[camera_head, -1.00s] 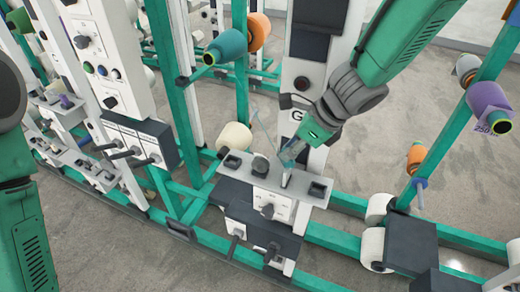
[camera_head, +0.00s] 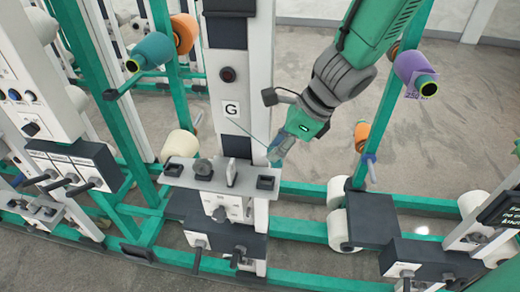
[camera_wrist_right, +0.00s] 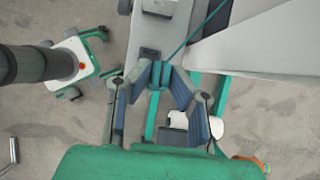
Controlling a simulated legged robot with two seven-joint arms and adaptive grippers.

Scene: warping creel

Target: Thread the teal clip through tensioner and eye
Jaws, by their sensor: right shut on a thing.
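My right gripper (camera_head: 276,154) is shut on the teal clip, just right of the post marked G (camera_head: 231,109). The clip (camera_wrist_right: 159,82) shows between the fingertips in the right wrist view. A thin teal thread runs from it up to the right there. In the head view the thread slants up left across the post. The light grey tensioner ledge (camera_head: 222,180) is below and left of the gripper. It bears a round dark knob (camera_head: 203,168), an upright pale plate (camera_head: 231,172) and dark square blocks at both ends. I cannot tell which part is the eye. My left gripper is out of view.
A teal spool (camera_head: 153,50) and an orange one stand at upper left. A dark knob on a bracket (camera_head: 270,97) sticks out beside my wrist. Green rails (camera_head: 310,233) cross below.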

